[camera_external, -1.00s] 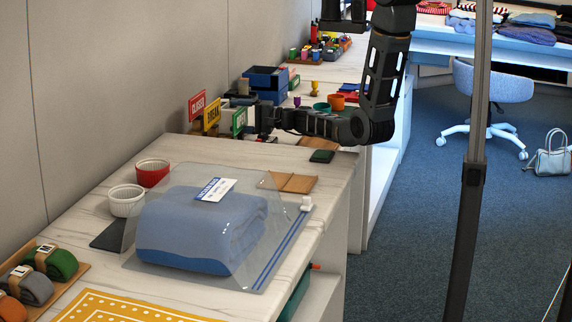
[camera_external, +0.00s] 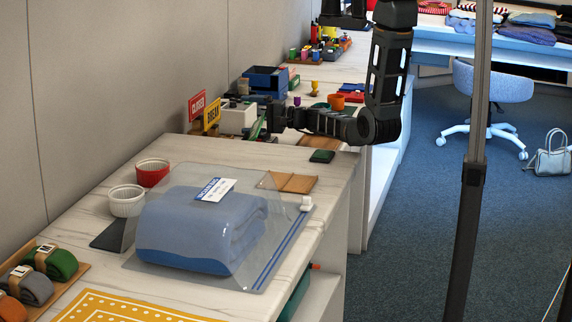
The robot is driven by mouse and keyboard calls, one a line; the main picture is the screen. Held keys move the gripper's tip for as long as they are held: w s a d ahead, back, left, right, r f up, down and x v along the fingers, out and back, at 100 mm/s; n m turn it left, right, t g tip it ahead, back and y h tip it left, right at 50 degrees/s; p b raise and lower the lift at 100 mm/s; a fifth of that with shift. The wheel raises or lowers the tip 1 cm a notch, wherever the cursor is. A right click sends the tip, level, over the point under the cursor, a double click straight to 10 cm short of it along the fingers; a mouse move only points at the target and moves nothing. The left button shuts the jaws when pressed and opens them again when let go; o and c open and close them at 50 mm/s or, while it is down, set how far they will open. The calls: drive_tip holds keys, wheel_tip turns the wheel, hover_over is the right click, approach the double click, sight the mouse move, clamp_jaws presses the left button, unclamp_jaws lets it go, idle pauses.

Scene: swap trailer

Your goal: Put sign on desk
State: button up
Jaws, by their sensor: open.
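A red CLOSED sign (camera_external: 197,105) and a yellow BREAK sign (camera_external: 211,115) stand upright by the wall at the back of the near marble-look desk (camera_external: 222,152). A green sign (camera_external: 257,127) shows only as a slanted sliver beside my gripper. It looks tilted or lying, and its face cannot be read. My gripper (camera_external: 268,132) is open, low over the back of the desk, right of the yellow sign. It is small and dark here, and whether it touches the green sign cannot be told.
A white box (camera_external: 238,118) and blue bins (camera_external: 264,82) stand behind the signs. A clear bag with a blue folded cloth (camera_external: 200,225), a red ramekin (camera_external: 152,172) and a white ramekin (camera_external: 126,200) occupy the desk front. A dark green block (camera_external: 321,156) lies near the right edge.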

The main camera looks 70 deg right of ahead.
drive_tip(key=r+p, duration=0.1)
drive_tip(key=r, duration=0.1)
drive_tip(key=s+r+p, duration=0.1)
drive_tip(key=r+p, duration=0.1)
drive_tip(key=r, duration=0.1)
drive_tip(key=shift+s+r, duration=0.15)
drive_tip(key=shift+r, duration=0.9)
